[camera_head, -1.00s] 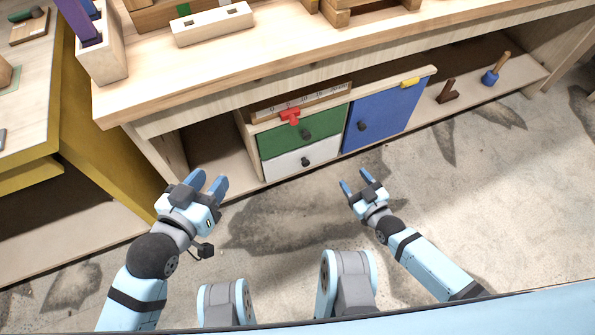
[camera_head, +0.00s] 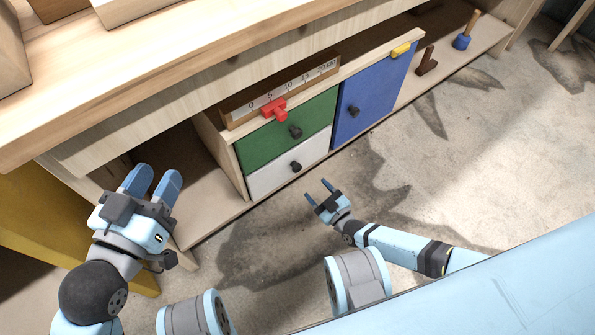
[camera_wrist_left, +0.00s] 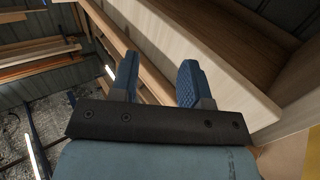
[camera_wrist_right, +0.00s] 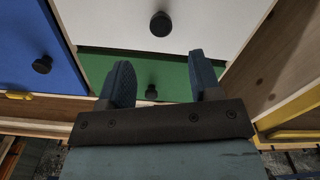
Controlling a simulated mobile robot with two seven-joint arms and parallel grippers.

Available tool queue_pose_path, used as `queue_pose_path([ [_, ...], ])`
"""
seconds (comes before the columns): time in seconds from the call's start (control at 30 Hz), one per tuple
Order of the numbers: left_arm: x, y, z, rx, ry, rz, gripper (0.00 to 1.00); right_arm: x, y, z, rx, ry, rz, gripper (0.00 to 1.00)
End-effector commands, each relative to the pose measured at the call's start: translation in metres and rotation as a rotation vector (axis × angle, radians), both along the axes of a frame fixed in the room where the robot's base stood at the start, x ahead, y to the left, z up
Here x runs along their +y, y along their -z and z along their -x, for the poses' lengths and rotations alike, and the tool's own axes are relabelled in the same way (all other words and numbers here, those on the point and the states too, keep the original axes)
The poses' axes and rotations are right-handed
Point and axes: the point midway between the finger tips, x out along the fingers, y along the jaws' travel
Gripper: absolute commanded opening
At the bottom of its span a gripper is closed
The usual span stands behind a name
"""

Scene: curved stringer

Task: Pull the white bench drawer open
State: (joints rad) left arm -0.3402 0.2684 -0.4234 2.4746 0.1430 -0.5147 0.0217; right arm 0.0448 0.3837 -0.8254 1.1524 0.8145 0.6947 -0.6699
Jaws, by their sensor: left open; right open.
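The white bench drawer (camera_head: 286,170) is the lower drawer under the bench, flush below a green drawer (camera_head: 284,136). Its dark round knob (camera_head: 295,166) sticks out from its front. The white drawer (camera_wrist_right: 200,25) and its knob (camera_wrist_right: 161,24) also show in the right wrist view, above the fingertips in the picture. My right gripper (camera_head: 320,193) is open and empty, in front of the white drawer and apart from the knob. My left gripper (camera_head: 155,186) is open and empty, left of the drawers near the bench's lower shelf. It also shows in the left wrist view (camera_wrist_left: 158,80).
A blue door (camera_head: 366,95) with a dark knob stands right of the drawers. A red slider (camera_head: 275,110) sits on a ruler above the green drawer. The bench top (camera_head: 190,65) overhangs the drawers. The floor in front is clear.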

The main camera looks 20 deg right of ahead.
Motion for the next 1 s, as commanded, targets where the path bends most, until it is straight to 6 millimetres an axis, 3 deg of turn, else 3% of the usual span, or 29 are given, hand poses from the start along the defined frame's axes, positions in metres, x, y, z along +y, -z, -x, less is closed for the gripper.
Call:
queue_pose_path([
  [0.2, 0.006, 0.003, -0.009, -0.11, -0.005, -0.062, 0.43, 0.017, 0.004, -0.047, -0.003, -0.001, -0.001, 0.58],
  [0.4, 0.009, 0.001, -0.014, -0.188, -0.01, -0.11, 0.43, 0.028, 0.003, -0.077, -0.001, -0.001, 0.0, 0.58],
  [0.6, 0.01, -0.003, -0.017, -0.23, -0.015, -0.126, 0.43, 0.033, 0.001, -0.089, 0.002, -0.001, -0.001, 0.58],
  [0.87, 0.012, -0.005, -0.016, -0.24, -0.011, -0.135, 0.43, 0.033, 0.0, -0.091, 0.002, -0.001, -0.001, 0.58],
  [0.9, 0.012, -0.005, -0.016, -0.239, -0.01, -0.137, 0.43, 0.033, 0.0, -0.091, 0.002, -0.001, -0.001, 0.56],
  [1.0, 0.012, -0.005, -0.016, -0.238, -0.01, -0.138, 0.43, 0.033, 0.0, -0.091, 0.002, -0.001, -0.001, 0.33],
])
